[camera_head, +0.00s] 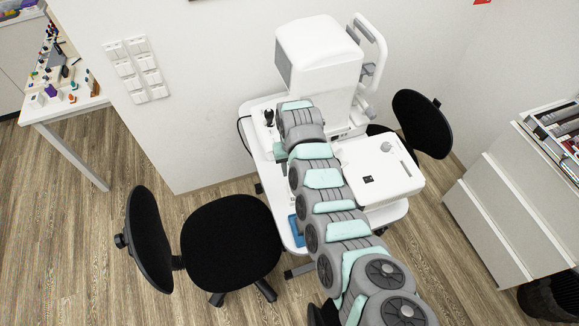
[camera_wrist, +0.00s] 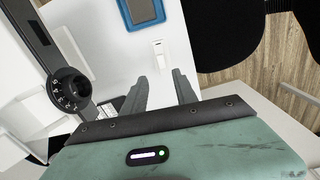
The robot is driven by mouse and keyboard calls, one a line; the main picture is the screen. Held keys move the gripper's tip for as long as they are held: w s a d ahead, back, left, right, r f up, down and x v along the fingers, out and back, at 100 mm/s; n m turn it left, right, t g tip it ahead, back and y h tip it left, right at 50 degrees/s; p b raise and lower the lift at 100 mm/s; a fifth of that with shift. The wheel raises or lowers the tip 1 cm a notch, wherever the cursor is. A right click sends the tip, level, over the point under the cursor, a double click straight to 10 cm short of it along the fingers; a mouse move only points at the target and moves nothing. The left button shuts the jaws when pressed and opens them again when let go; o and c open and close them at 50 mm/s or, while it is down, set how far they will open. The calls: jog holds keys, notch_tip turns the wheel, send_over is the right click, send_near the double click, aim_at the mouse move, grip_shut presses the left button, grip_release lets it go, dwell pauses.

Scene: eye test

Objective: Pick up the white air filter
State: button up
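A small white oblong piece (camera_wrist: 158,48) lies on the white table top in the wrist view, just below a blue-rimmed item. It may be the white air filter, but it is too small to be sure. My gripper (camera_wrist: 162,83) has its two dark fingers spread apart, with nothing between them. The white piece is ahead of the fingertips, near the middle of the gap and apart from them. In the head view my arm hides most of the gripper and the white piece cannot be made out.
A blue-rimmed item (camera_wrist: 145,12) lies on the white table (camera_head: 262,165). A black dial (camera_wrist: 68,90) is close to the left of my fingers. A large white machine (camera_head: 320,55) stands behind my arm. Black chairs (camera_head: 230,245) (camera_head: 420,122) flank the table. A white cabinet (camera_head: 510,200) stands right.

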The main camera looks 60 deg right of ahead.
notch_tip(320, 180, down, 10)
jog(key=b, duration=0.6)
jog(key=shift+a+b, duration=0.1)
jog(key=shift+b, duration=0.25)
grip_shut()
jog(key=shift+r, duration=0.15)
jog(key=shift+r+p, duration=3.35)
jog(key=shift+r, duration=0.75)
